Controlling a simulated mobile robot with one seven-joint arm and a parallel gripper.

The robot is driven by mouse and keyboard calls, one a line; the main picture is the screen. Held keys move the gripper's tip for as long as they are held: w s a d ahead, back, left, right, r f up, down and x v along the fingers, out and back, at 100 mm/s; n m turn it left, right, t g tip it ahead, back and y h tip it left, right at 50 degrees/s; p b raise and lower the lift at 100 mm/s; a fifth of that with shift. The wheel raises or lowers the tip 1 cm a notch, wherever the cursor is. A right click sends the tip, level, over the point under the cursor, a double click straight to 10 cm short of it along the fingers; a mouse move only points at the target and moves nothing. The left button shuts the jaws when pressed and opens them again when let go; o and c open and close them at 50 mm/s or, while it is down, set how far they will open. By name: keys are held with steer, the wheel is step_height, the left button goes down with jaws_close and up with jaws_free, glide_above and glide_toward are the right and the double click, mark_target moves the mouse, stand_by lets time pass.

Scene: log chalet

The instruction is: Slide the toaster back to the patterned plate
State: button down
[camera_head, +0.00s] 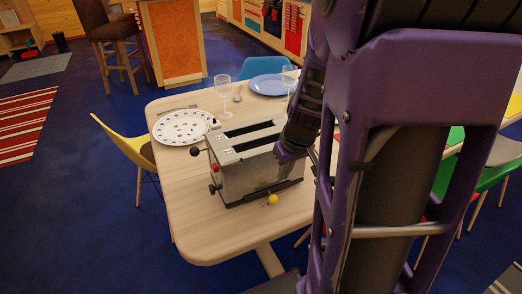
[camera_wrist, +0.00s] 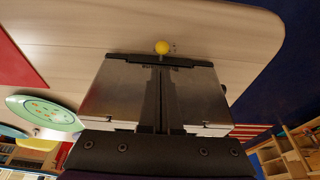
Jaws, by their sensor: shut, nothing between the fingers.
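The toaster (camera_head: 250,165) is a silver box with two dark slots on top and a dark base. It stands upright on the pale wooden table. The patterned plate (camera_head: 184,112), white with dark dots, lies flat beyond the toaster's left end, apart from my gripper. My gripper (camera_head: 284,153) is shut and empty at the toaster's right end; contact is hard to tell. In the wrist view the shut fingers (camera_wrist: 158,98) show dark in front of the toaster's metal side (camera_wrist: 112,92). My arm hides part of the table's right side.
A small yellow ball (camera_head: 272,199) shows by the toaster's base. Two wine glasses (camera_head: 223,85) and a blue plate (camera_head: 270,90) stand at the table's back. A yellow chair (camera_head: 122,140) is at the left. The table's front left is bare.

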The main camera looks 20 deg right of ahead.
mark_target(272, 175)
steer(key=b+x, duration=0.2)
steer(key=x, duration=0.6)
steer(key=shift+s, duration=0.15)
steer(key=w, duration=0.3)
steer(key=shift+r, duration=0.35)
steer(key=shift+w, duration=0.55)
steer(key=shift+w, duration=0.1)
